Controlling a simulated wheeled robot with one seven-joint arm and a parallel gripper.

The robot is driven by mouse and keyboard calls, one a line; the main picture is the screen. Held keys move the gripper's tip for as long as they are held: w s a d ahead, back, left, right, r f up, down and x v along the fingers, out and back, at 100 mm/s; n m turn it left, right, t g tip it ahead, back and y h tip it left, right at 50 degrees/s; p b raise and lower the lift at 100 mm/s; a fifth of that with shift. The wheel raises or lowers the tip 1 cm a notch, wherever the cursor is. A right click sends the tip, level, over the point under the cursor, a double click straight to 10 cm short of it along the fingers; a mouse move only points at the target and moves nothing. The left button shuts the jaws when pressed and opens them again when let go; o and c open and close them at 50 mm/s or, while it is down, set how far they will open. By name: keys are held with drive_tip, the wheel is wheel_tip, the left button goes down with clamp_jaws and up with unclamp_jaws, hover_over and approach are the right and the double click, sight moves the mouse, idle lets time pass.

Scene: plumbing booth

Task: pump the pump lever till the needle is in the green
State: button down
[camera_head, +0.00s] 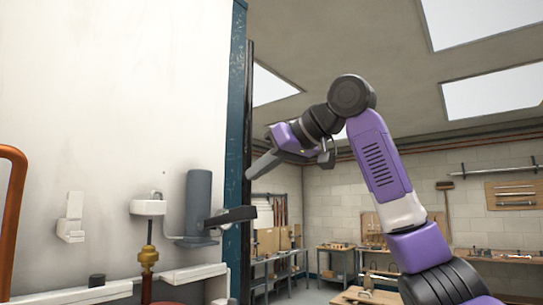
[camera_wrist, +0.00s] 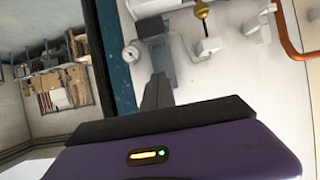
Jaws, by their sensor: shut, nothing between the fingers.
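The pump is a grey upright cylinder (camera_head: 198,200) on the white panel in the head view. A dark pump lever (camera_head: 232,216) sticks out to the right near its lower part. A small round gauge-like disc (camera_wrist: 131,53) shows beside the cylinder (camera_wrist: 163,62) in the wrist view; its needle is too small to read. My gripper (camera_head: 250,175) is shut and empty, above the lever's outer end in the head view and apart from it. Its dark fingers (camera_wrist: 160,78) overlap the cylinder in the wrist view. I cannot make out the lever clearly there.
Left of the pump are a white box (camera_head: 148,207) with a brass fitting (camera_head: 148,257) below it, a white bracket (camera_head: 71,220) and a copper pipe (camera_head: 17,205). A blue post (camera_head: 237,110) edges the panel. Workbenches stand far behind on the right.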

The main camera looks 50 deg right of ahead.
sight(251, 209)
drive_tip(key=p+x, duration=0.1)
drive_tip(key=x, duration=0.2)
drive_tip(key=shift+w, duration=0.2)
drive_tip(key=shift+s+d+f, duration=0.1)
drive_tip(key=shift+s+f, duration=0.1)
drive_tip(key=shift+f, duration=0.4)
drive_tip(key=shift+s+f, duration=0.2)
drive_tip(key=shift+f, duration=0.4)
drive_tip(key=shift+s+f+p, duration=0.15)
drive_tip(key=shift+f+p, duration=0.15)
drive_tip(key=shift+f, duration=0.5)
drive_tip(key=shift+f, duration=0.1)
